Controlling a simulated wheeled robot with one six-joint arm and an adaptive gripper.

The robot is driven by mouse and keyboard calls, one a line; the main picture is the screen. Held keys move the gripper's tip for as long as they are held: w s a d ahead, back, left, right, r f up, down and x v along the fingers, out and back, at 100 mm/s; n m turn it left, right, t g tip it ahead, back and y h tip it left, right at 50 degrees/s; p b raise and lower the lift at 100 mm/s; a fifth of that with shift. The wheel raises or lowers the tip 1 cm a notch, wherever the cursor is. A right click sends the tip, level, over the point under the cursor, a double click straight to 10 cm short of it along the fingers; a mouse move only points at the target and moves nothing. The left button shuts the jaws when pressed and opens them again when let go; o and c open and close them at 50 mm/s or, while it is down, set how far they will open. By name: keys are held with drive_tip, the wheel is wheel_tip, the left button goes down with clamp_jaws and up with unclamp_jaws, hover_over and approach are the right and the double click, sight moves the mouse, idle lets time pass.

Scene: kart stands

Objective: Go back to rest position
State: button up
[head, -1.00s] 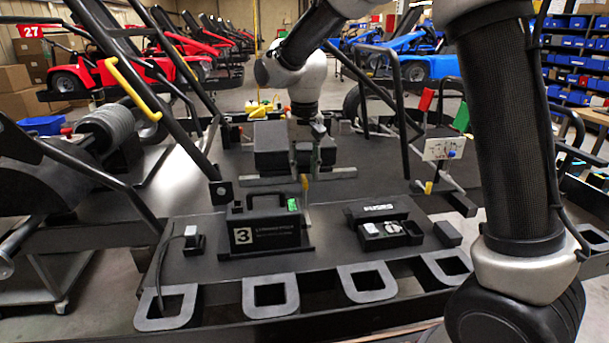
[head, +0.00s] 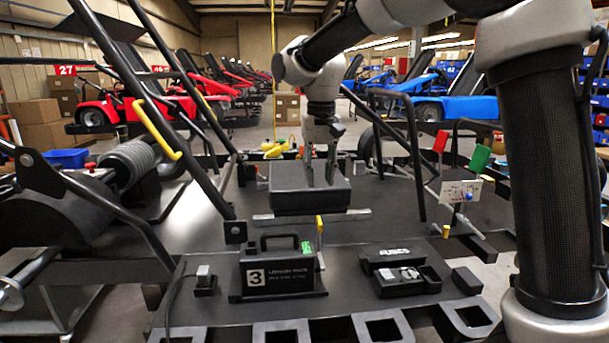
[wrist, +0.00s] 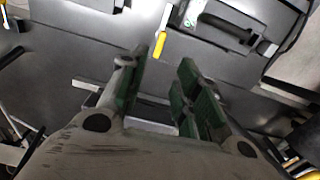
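My gripper (head: 328,172) points down in the head view, in front of or above a black box (head: 300,202) in the middle of the dark kart platform. In the wrist view my gripper (wrist: 165,90) shows its two fingers with green pads standing apart. I cannot tell the exact gap between fingertips and box.
A black case marked 3 (head: 277,271) and an open FUSES box (head: 402,270) stand on the front ledge. Black frame bars with a yellow handle (head: 154,128) rise at left. Red and green flags and a white panel (head: 460,191) stand at right. Karts are parked behind.

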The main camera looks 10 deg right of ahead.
drive_tip(key=s+d+t, duration=0.4)
drive_tip(key=s+d, duration=2)
drive_tip(key=s, duration=0.3)
drive_tip(key=shift+d+f, duration=0.15)
drive_tip(key=shift+d, duration=0.1)
